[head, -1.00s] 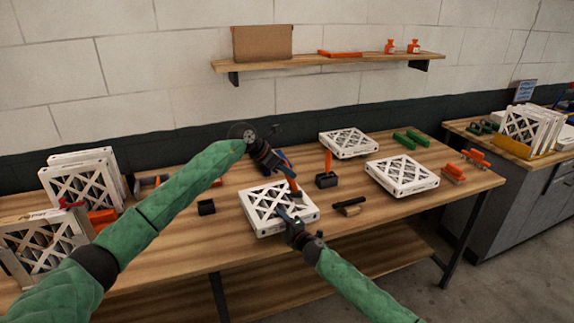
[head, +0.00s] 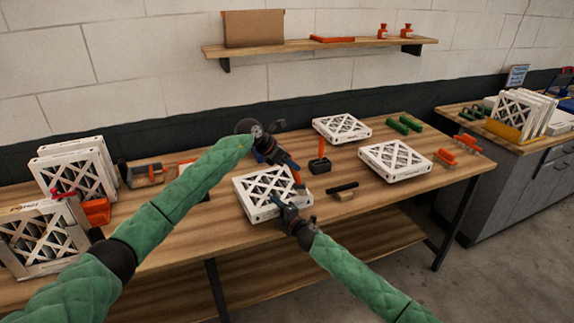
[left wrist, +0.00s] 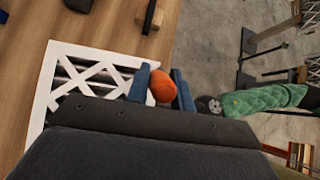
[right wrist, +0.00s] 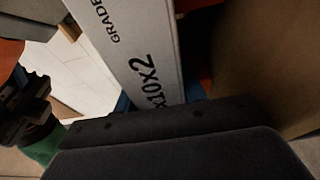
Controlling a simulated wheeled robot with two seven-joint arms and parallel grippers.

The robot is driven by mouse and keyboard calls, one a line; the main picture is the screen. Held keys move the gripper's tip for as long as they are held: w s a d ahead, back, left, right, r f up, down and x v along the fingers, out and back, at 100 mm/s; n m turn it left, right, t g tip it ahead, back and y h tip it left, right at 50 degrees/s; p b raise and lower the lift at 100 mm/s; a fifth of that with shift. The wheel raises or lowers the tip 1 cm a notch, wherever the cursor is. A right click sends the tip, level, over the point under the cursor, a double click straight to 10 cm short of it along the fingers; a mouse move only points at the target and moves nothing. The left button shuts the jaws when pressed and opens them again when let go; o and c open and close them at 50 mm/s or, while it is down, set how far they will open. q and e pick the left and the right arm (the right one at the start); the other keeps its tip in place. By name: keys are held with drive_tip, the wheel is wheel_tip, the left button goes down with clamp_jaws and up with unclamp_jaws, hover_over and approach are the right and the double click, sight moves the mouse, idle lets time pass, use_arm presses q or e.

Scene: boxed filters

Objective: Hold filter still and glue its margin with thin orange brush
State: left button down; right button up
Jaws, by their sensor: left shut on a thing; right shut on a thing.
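The white framed filter (head: 250,205) with a lattice face lies flat near the table's front edge. My right gripper (head: 284,208) is shut on its near side; the right wrist view shows the printed frame wall (right wrist: 148,60) between blue fingers. My left gripper (head: 290,172) is shut on an orange brush (head: 297,177), whose rounded orange end (left wrist: 162,86) shows between the blue fingers in the left wrist view. The brush is over the filter's right margin. I cannot tell whether its bristles touch, as the tip is hidden.
A black block with an orange handle (head: 320,163) and a black-and-wood brush (head: 342,191) lie to the right. Other filters lie behind (head: 341,128) and at right (head: 394,160); several stand upright at left (head: 75,170). A shelf (head: 320,46) hangs above.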

use_arm(q)
drive_tip(key=shift+a, duration=0.25)
use_arm(e)
drive_tip(key=shift+f, duration=0.1)
use_arm(q)
drive_tip(key=s+a+r, duration=0.1)
drive_tip(key=a+r, duration=0.2)
drive_tip(key=r, duration=0.5)
drive_tip(key=shift+s+a, duration=0.15)
drive_tip(key=shift+s, duration=0.1)
idle(0.5)
drive_tip(key=shift+f, duration=0.1)
use_arm(e)
drive_tip(key=o, duration=1.1)
drive_tip(key=v, duration=1.2)
